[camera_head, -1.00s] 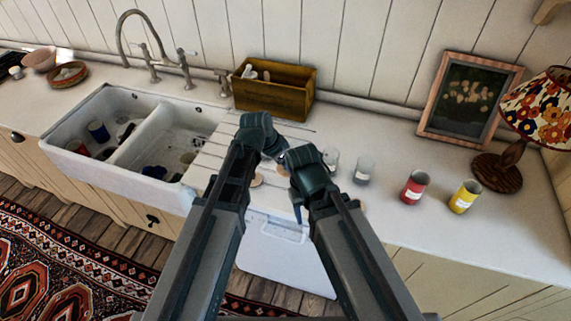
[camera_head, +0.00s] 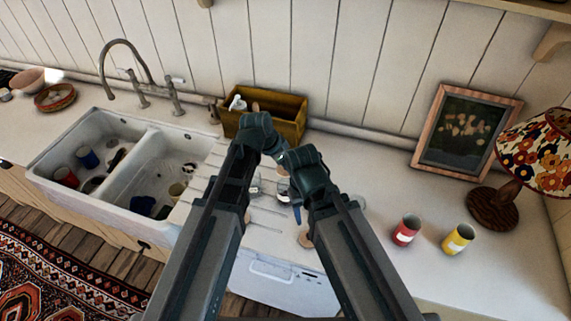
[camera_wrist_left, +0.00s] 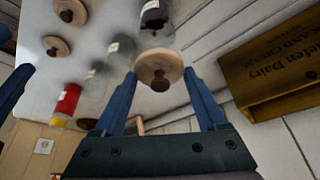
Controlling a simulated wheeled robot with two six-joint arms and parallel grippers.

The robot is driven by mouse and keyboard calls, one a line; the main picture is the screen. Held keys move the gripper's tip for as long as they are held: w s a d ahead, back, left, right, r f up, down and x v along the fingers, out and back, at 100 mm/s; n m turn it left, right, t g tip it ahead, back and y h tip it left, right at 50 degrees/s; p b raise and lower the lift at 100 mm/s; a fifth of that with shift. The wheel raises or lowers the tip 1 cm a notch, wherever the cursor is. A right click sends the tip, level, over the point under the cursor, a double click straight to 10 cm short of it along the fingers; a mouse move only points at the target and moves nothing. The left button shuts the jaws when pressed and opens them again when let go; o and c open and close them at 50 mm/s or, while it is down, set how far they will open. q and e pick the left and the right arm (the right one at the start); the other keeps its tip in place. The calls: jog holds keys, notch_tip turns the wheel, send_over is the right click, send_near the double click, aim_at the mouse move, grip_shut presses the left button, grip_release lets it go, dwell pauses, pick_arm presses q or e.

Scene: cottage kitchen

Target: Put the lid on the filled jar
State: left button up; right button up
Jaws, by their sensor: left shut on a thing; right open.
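My left gripper (camera_wrist_left: 160,100) is shut on a round wooden lid with a dark knob (camera_wrist_left: 158,70), seen in the left wrist view. A glass jar with dark contents (camera_wrist_left: 155,15) stands just beyond that lid. It also shows in the head view between my arms (camera_head: 283,190), partly covered. A clear glass jar (camera_wrist_left: 120,50) stands beside it. Two more wooden lids (camera_wrist_left: 55,47) (camera_wrist_left: 70,14) lie on the counter. My right gripper (camera_head: 297,211) is open over the counter near a loose lid (camera_head: 305,239).
The double sink (camera_head: 125,170) with cups inside lies left. A wooden crate (camera_head: 290,112) stands at the wall behind my arms. A red can (camera_head: 406,230) and a yellow can (camera_head: 458,239) stand right, before a framed picture (camera_head: 465,130) and lamp (camera_head: 493,208).

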aim_at(285, 177)
pick_arm(q)
jog(key=shift+s+f, duration=0.1)
jog(key=shift+f, duration=0.05)
pick_arm(e)
jog(key=shift+s+f, duration=0.1)
pick_arm(q)
jog(key=shift+f+b, duration=0.85)
jog(key=shift+b, duration=0.05)
notch_tip(285, 177, down, 4)
jog(key=b, duration=0.4)
pick_arm(e)
notch_tip(285, 177, down, 6)
jog(key=shift+r, duration=0.2)
pick_arm(q)
jog(key=shift+f+b, duration=0.6)
pick_arm(e)
jog(key=shift+f, duration=0.65)
pick_arm(q)
jog(key=o, duration=1.1)
jog(key=shift+c, duration=0.2)
jog(key=shift+r, duration=0.15)
pick_arm(e)
jog(key=shift+r, duration=0.1)
pick_arm(q)
jog(key=p+v, duration=1)
jog(key=v, duration=0.1)
jog(key=shift+a, duration=0.1)
pick_arm(e)
notch_tip(285, 177, up, 10)
